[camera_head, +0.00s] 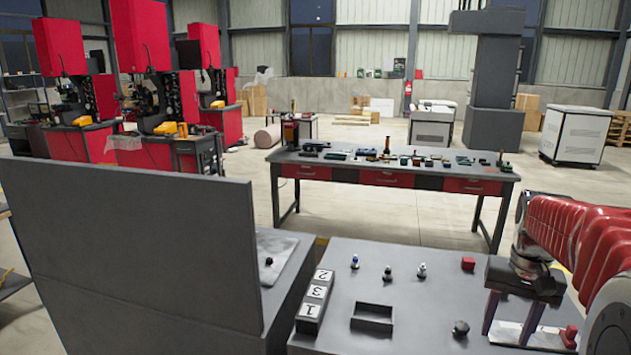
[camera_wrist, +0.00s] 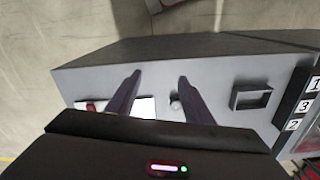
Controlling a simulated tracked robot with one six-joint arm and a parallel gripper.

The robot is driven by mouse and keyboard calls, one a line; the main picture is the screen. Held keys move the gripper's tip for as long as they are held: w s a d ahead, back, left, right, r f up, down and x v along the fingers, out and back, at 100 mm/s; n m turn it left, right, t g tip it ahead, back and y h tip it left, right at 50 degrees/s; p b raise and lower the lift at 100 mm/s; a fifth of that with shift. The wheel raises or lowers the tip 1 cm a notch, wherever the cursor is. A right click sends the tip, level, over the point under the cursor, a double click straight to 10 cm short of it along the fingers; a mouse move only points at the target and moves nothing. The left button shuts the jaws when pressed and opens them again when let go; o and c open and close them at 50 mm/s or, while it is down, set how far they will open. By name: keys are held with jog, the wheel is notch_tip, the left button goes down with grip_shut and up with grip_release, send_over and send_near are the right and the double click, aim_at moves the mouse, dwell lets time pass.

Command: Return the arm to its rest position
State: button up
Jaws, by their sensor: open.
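My gripper (camera_head: 508,336) is at the right of the head view, above the right part of the grey worktop (camera_head: 420,300). Its two dark fingers are apart with nothing between them. In the wrist view my gripper (camera_wrist: 160,78) points over the worktop, with a white plate (camera_wrist: 144,107) behind and between the fingers. My red ribbed arm (camera_head: 580,235) reaches in from the right edge. I cannot tell how high the fingertips are above the worktop.
A dark open box (camera_head: 373,317) and number blocks (camera_head: 315,295) stand left of my gripper. Several small knobs (camera_head: 388,273) and a red cube (camera_head: 468,264) sit on the worktop. A tall grey panel (camera_head: 140,260) rises at left. A workbench (camera_head: 390,176) stands beyond.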

jog(key=s+a+n+t, duration=0.2)
jog(key=s+a, duration=0.6)
jog(key=a, duration=0.3)
jog(key=s+a+r+n+t, duration=0.1)
jog(key=s+a+n+t, duration=0.2)
jog(key=s+a, duration=0.6)
jog(key=shift+a, duration=1.1)
dwell(0.4)
